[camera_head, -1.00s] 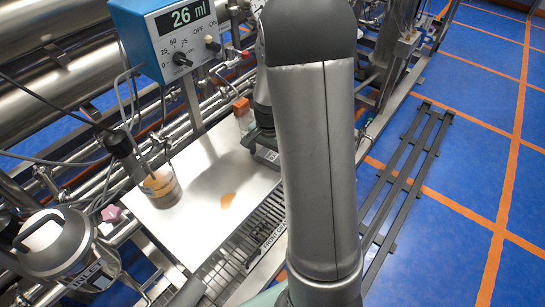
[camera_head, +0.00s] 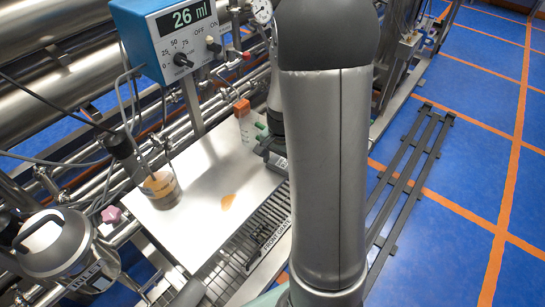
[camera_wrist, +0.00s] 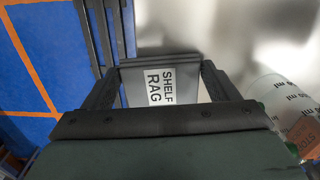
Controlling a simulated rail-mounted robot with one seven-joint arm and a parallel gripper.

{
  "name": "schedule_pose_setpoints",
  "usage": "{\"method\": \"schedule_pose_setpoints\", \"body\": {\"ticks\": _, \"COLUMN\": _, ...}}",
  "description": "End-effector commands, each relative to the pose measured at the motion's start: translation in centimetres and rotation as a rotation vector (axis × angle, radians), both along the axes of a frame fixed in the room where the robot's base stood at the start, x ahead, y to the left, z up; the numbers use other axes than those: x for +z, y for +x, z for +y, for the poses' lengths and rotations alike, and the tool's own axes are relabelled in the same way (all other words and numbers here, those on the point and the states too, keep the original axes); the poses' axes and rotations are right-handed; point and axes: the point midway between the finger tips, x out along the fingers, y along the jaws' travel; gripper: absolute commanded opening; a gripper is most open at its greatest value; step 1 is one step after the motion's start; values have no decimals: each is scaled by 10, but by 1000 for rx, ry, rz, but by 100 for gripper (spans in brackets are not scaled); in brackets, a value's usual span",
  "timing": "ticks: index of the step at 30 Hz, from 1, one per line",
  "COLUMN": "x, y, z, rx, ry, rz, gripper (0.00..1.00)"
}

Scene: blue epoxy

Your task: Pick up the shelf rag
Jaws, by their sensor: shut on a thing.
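The shelf rag (camera_wrist: 132,92) shows in the wrist view as a grey, flat-faced thing with a white label reading "SHELF RAG". It lies between the two dark fingers of my gripper (camera_wrist: 160,66), which are shut on it with a wide gap between them. In the head view my gripper (camera_head: 270,149) is at the right edge of the white board, beside the orange-capped bottle. My arm hides much of the gripper there, and the rag's outline is hard to make out. I cannot tell whether the rag touches the surface below.
The bottle (camera_head: 246,127) stands close left of my gripper, with small green parts (camera_head: 261,126) between them. A dark rail (camera_head: 411,175) runs along the blue floor.

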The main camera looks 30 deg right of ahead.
Motion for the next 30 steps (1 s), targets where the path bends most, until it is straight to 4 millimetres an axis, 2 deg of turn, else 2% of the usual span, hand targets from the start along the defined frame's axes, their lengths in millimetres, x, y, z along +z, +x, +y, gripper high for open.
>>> {"method": "schedule_pose_setpoints", "body": {"ticks": 9, "x": 0, "y": -60, "z": -26, "rx": -6, "ry": 0, "rz": 0, "gripper": 59}}
{"method": "schedule_pose_setpoints", "body": {"ticks": 18, "x": 0, "y": -107, "z": -46, "rx": -4, "ry": 0, "rz": -1, "gripper": 59}}
{"method": "schedule_pose_setpoints", "body": {"ticks": 24, "x": 0, "y": -125, "z": -54, "rx": -2, "ry": 0, "rz": 0, "gripper": 59}}
{"method": "schedule_pose_setpoints", "body": {"ticks": 30, "x": 0, "y": -130, "z": -56, "rx": 0, "ry": 0, "rz": -1, "gripper": 59}}
